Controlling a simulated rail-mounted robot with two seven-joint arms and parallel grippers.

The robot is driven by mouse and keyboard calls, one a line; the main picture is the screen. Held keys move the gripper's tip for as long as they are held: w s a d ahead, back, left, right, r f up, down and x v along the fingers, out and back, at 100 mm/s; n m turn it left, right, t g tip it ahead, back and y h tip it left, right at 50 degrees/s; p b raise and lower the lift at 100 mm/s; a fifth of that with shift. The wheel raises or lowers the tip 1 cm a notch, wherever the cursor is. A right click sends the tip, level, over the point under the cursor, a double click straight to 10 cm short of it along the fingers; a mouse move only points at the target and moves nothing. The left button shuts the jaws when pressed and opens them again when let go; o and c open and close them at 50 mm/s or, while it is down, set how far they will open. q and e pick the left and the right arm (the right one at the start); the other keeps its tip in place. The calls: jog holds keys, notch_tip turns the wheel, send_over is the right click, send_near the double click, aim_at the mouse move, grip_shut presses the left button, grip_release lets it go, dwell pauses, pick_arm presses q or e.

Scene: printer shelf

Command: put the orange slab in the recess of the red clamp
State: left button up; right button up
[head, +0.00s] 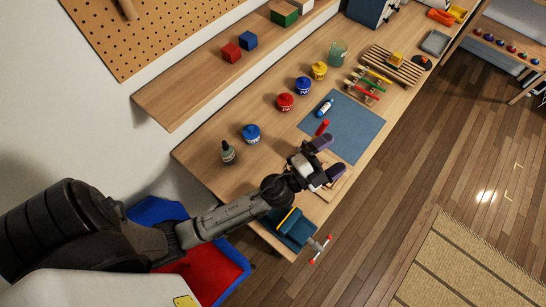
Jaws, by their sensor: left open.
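My left gripper (327,158) reaches in from the lower left over the near part of the workbench. Its two dark fingertips are apart, and I see nothing held between them. A teal vise-like clamp (295,230) with a red-ended handle sits at the bench's near end. A thin yellow-orange strip (288,216) shows at its jaws; I cannot tell whether it is the orange slab. I see no clearly red clamp. An orange piece (440,17) lies at the far end beside a yellow one. My right gripper is not in view.
A red upright piece (323,128) stands close to the gripper, at the blue mat (352,135). A wooden board (338,187) lies partly under the gripper. Blue, red and yellow jars and a dropper bottle (228,152) line the wall side. A shelf (185,90) overhangs the back.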

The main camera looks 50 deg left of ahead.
pick_arm(q)
jog(key=s+a+f+n+g+y, duration=0.7)
jog(key=s+a+f+n+g, duration=0.25)
jog(key=s+n, duration=0.2)
jog(key=s+d+f+g+h, duration=0.1)
jog(key=s+f+g, duration=0.1)
jog(key=s, duration=0.5)
jog(key=s+d+f+g+h, duration=0.2)
jog(key=s+g, duration=0.3)
jog(key=s, duration=0.3)
jog(key=shift+f+h, duration=0.25)
jog(key=shift+h, duration=0.05)
